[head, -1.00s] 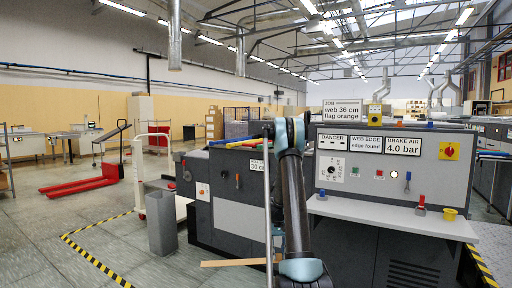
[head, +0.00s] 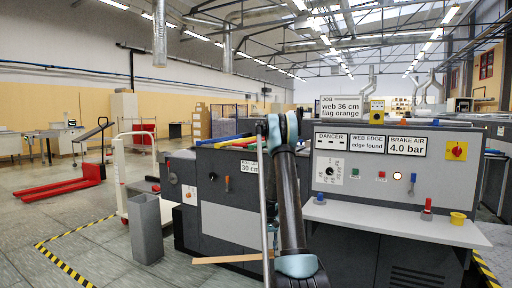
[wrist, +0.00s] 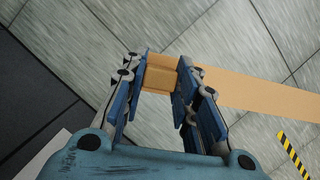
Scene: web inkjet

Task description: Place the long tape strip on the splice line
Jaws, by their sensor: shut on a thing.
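A long tan tape strip (wrist: 262,93) is held in my gripper (wrist: 163,85). In the wrist view the blue fingers are closed on it near one end, and the rest runs off to the right above the floor. In the head view the same strip (head: 228,259) sticks out level to the left of my arm, low in front of the machine. My gripper itself is hidden in the head view behind my arm. I cannot make out the splice line in either view.
A grey bin (head: 146,236) and white trolley (head: 126,180) stand left. A red pallet truck (head: 65,183) is farther left. Floor at lower left is clear.

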